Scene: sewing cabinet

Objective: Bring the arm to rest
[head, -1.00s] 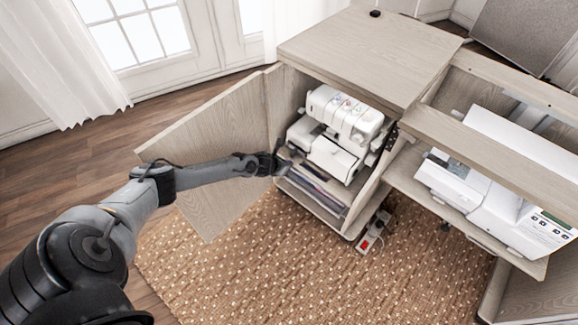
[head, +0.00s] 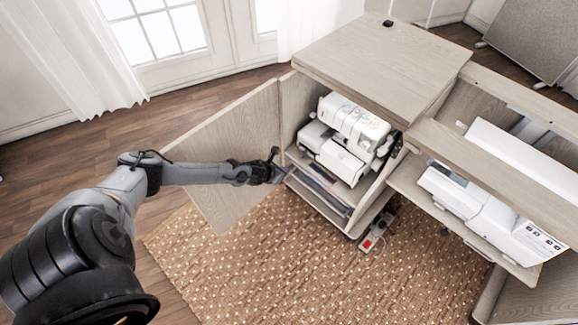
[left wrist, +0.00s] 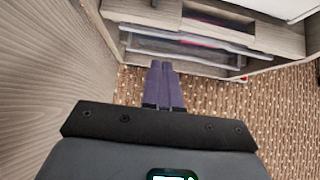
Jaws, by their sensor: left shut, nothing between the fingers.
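My left arm (head: 200,173) reaches in from the left in the head view, across the front of the open cabinet door (head: 225,150). My left gripper (head: 282,172) is at the front of the open cabinet, near its lower shelf. In the left wrist view the gripper's fingers (left wrist: 163,88) are together and empty, pointing toward the shelf (left wrist: 190,45), with the door panel (left wrist: 50,80) close on the left. I cannot tell whether the gripper touches anything. My right gripper is not in view.
A white serger (head: 345,140) sits in the cabinet (head: 385,60) above flat items. A white sewing machine (head: 485,205) stands on a lowered shelf at the right. A power strip (head: 375,232) lies on the patterned rug (head: 290,265). The rug in front is mostly clear.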

